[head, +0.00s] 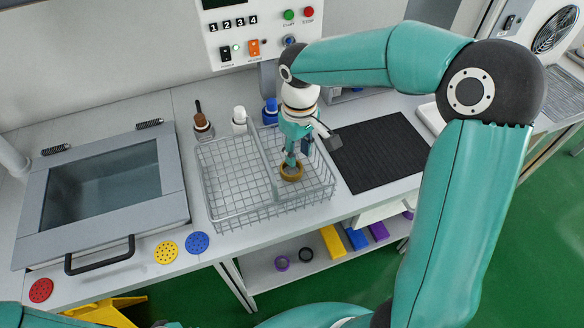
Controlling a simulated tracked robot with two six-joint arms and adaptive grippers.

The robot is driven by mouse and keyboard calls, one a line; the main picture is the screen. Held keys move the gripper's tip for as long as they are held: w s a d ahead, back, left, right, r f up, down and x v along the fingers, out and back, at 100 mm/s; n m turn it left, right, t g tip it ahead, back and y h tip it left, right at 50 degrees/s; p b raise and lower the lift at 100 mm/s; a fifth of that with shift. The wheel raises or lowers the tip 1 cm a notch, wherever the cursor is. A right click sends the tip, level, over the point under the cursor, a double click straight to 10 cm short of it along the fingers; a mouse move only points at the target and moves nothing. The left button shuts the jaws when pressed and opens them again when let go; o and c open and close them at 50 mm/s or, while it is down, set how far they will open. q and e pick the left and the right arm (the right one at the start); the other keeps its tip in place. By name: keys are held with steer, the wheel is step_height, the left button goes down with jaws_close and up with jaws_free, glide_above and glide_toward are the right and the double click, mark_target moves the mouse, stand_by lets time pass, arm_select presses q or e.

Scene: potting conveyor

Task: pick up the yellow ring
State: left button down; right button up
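My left gripper is out of view.
A lidded box with a glass window (100,185) stands left of the basket. Small bottles (239,118) stand behind it. A black ribbed mat (378,152) lies to the right. A control panel (262,38) rises behind.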

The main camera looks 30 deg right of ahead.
steer(key=shift+s+f, duration=0.1)
steer(key=shift+f, duration=1.35)
jaws_close()
steer(key=shift+r, duration=0.2)
